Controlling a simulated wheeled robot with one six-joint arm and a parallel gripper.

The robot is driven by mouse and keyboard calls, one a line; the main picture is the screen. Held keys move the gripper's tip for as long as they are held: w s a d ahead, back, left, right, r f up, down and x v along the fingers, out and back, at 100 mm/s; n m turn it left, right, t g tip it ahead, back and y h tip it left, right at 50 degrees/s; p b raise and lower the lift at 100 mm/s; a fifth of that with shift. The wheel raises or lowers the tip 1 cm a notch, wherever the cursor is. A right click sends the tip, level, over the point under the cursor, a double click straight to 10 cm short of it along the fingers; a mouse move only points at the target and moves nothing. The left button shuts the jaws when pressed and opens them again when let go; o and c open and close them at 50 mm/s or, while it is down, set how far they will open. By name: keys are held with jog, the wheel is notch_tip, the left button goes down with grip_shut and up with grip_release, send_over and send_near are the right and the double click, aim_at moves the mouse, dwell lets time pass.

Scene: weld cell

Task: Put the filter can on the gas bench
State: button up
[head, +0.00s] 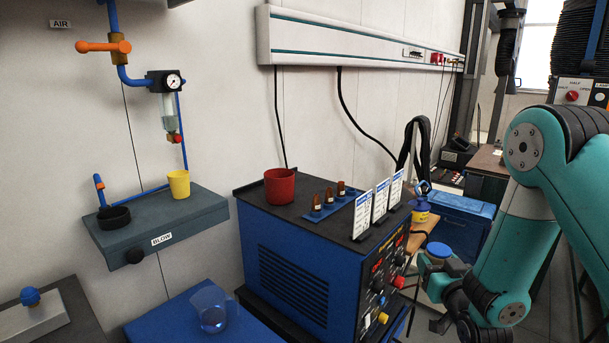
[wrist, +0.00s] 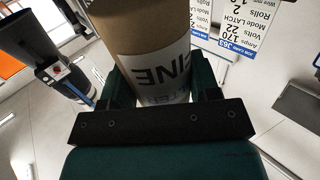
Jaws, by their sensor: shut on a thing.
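The filter can (wrist: 150,30) is a brown cylinder with a white label; the letters "INE" or "FINE" show upside down in the wrist view. My gripper (wrist: 164,82) is shut on it, with one dark green finger on each side. In the head view my gripper (head: 440,283) is at the lower right, in front of the blue welding machine's right end. A blue round top shows beside it there; I cannot tell if it belongs to the can. No bench is labelled as gas, so I cannot tell which one is the gas bench.
A blue cabinet (head: 462,222) is farther back. The "BLOW" shelf (head: 150,225) hangs at left.

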jog(key=s+d+f, duration=0.1)
jog(key=s+f, duration=0.5)
jog(key=f, duration=0.6)
jog(key=shift+s+f, duration=0.15)
jog(key=shift+f, duration=0.05)
